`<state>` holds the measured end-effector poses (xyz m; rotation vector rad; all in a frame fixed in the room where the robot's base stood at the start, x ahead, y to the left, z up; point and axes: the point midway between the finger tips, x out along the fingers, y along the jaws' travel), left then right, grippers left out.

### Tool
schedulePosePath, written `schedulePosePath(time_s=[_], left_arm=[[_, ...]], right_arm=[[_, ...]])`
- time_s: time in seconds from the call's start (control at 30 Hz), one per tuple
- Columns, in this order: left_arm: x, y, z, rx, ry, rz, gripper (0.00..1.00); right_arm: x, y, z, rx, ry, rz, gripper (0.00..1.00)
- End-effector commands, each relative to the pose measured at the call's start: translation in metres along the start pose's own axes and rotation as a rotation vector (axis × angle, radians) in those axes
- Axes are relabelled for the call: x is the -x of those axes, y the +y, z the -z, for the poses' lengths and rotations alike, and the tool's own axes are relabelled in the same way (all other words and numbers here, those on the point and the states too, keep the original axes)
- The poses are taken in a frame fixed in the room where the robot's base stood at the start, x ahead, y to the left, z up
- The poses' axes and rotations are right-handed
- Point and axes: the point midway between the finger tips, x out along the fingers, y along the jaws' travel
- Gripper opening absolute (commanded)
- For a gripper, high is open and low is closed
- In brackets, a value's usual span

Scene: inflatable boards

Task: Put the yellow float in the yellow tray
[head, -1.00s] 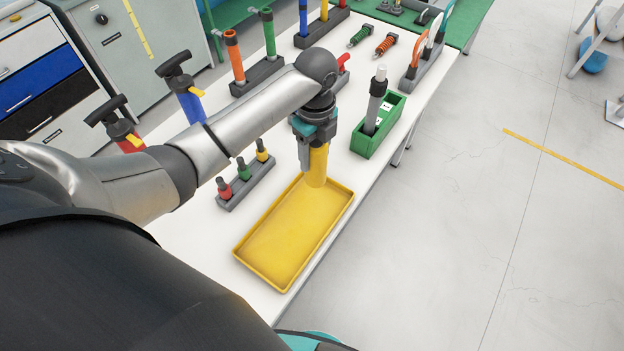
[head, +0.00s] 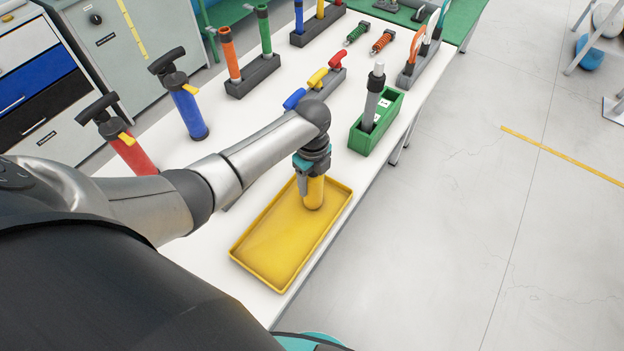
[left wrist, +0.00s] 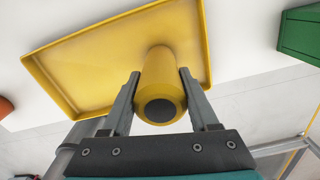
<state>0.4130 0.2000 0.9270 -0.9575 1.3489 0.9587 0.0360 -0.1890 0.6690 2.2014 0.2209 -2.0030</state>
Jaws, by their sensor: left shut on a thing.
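The yellow float (head: 313,194) is a smooth cylinder held upright at the far end of the yellow tray (head: 270,250). My left gripper (head: 311,180) is shut on its upper part. In the left wrist view the float (left wrist: 160,85) sits between the two fingers (left wrist: 160,74), with its dark round end facing the camera. Its far end lies against or just above the tray floor (left wrist: 90,65); I cannot tell if it touches. The rest of the tray is empty. My right gripper is not in view.
A green box (head: 378,135) with a grey-handled tool stands right of the tray. A rack with blue, yellow and red handles (head: 318,82) is behind my arm. Red and blue pumps (head: 188,110) stand at the left. The table's right edge runs close by the tray.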

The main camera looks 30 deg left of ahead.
Motion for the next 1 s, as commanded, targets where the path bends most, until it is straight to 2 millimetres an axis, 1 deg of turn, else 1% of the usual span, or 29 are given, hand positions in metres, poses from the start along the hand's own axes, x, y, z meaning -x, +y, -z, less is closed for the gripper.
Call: schedulePosePath(time_s=[0.13,0.17,0.4,0.43,0.67,0.77,0.87,0.97,1.0], left_arm=[[-0.003,0.0,0.0,0.0,0.0,0.0,0.08],[-0.004,0.0,0.0,0.0,0.0,0.0,0.62],[-0.003,0.0,0.0,0.0,0.0,0.0,0.89],[-0.003,0.0,0.0,0.0,0.0,0.0,0.9],[-0.002,0.0,0.0,0.0,0.0,0.0,0.9],[0.003,0.0,-0.001,0.0,0.0,0.001,0.9],[0.015,-0.001,-0.001,-0.001,-0.001,0.003,0.9],[0.034,-0.001,-0.001,-0.001,-0.001,0.004,0.9],[0.042,-0.001,-0.001,-0.001,-0.002,0.005,0.9]], right_arm=[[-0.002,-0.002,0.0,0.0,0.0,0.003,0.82],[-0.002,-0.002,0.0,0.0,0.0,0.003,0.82],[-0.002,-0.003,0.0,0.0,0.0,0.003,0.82],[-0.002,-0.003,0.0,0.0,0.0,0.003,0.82],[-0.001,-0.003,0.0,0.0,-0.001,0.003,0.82],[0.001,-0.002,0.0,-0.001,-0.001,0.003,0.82],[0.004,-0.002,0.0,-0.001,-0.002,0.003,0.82],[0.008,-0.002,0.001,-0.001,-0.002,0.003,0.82],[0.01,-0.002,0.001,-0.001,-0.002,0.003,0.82]])
